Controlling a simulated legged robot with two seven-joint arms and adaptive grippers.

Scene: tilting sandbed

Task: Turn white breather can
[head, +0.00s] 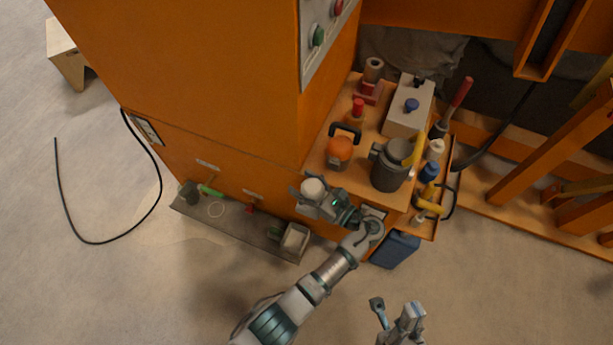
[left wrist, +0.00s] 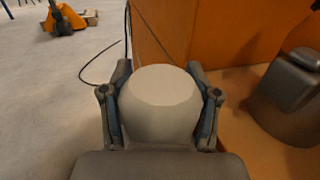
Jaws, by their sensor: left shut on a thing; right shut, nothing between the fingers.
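The white breather can (head: 313,189) is at the near left corner of the orange machine's wooden shelf in the head view. My left gripper (head: 316,198) is shut on it. In the left wrist view the can (left wrist: 160,103) fills the space between the two fingers of my left gripper (left wrist: 160,108), one finger on each side. What lies under the can is hidden. My right gripper (head: 394,312) is at the bottom of the head view, low over the floor and away from the shelf. It is shut and empty.
A grey lidded pot (head: 389,168), an orange knob-like part (head: 340,148) and a white box (head: 409,110) stand on the shelf. Several bottles line its right edge. A grey floor-level tray (head: 235,219) and a blue can (head: 396,249) sit below. A black cable (head: 60,185) lies at left.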

